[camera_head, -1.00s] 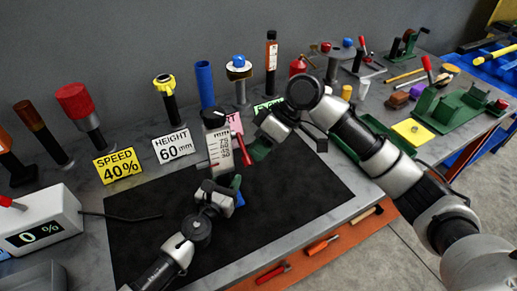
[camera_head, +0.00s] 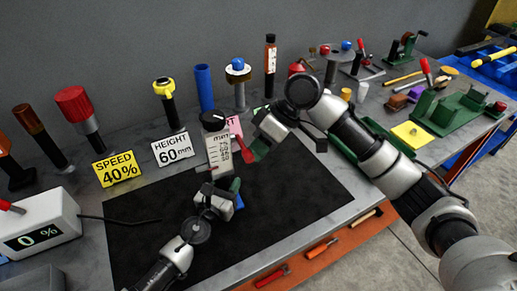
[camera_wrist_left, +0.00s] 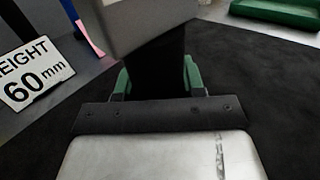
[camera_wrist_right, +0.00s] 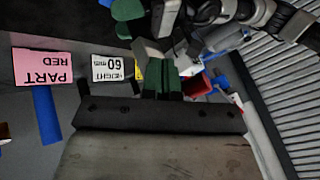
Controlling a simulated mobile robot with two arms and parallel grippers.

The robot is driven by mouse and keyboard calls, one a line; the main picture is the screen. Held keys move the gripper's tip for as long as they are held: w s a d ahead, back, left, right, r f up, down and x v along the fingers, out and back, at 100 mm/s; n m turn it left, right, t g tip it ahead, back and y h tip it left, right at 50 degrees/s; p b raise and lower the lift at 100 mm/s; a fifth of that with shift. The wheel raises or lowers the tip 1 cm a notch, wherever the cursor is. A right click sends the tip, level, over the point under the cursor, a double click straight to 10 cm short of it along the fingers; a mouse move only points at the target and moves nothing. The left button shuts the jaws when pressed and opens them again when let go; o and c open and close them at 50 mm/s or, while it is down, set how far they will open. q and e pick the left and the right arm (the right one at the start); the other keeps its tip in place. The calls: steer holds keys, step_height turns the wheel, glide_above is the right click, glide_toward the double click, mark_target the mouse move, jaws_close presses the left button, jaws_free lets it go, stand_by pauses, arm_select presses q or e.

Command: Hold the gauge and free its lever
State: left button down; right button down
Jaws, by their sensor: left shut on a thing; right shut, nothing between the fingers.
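The gauge (camera_head: 219,155) is a grey upright block with a mm scale and a black knob on top, standing on the dark mat. My right gripper (camera_head: 256,151) is shut and empty, close beside the lever. I cannot tell whether they touch.
A yellow SPEED 40% sign (camera_head: 117,168) and a white HEIGHT 60 mm sign (camera_head: 171,149) stand left of the gauge. Several coloured posts line the back. A white display box (camera_head: 40,228) reads 0 %. The dark mat (camera_head: 295,190) is clear to the right.

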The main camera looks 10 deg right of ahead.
steer(key=shift+w+a+f, duration=0.1)
steer(key=shift+w+f, duration=0.2)
steer(key=shift+w, duration=0.15)
steer(key=w+d+r, duration=0.2)
steer(key=w+d, duration=0.5)
steer(key=w, duration=0.2)
steer(key=shift+d+r, duration=0.2)
steer(key=shift+r, duration=0.2)
arm_select(q)
steer(key=c, duration=0.6)
jaws_free()
steer(key=shift+f, duration=0.1)
